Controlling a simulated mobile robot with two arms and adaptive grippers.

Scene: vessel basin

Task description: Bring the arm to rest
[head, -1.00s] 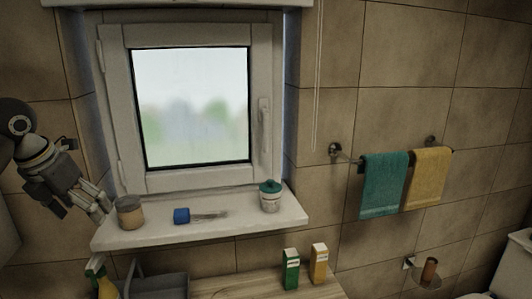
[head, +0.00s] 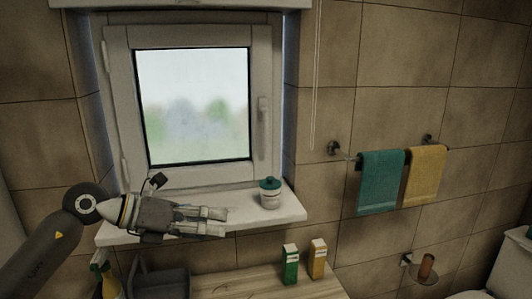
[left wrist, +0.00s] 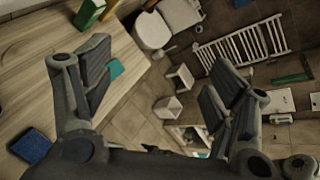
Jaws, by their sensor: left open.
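My left gripper (head: 224,221) reaches in from the left in the head view, pointing right, in front of the window sill (head: 288,214). It also shows in the left wrist view (left wrist: 155,85), with its fingers wide apart and nothing between them. The brown jar and the small blue item on the sill are hidden behind my left arm and gripper. My right gripper is not in view.
A white jar with a teal lid (head: 270,193) stands on the sill, right of the gripper. Below are a green carton (head: 290,264), a yellow carton (head: 318,259), a grey caddy (head: 160,284) and a spray bottle (head: 106,281). Teal (head: 380,181) and yellow (head: 425,174) towels hang right.

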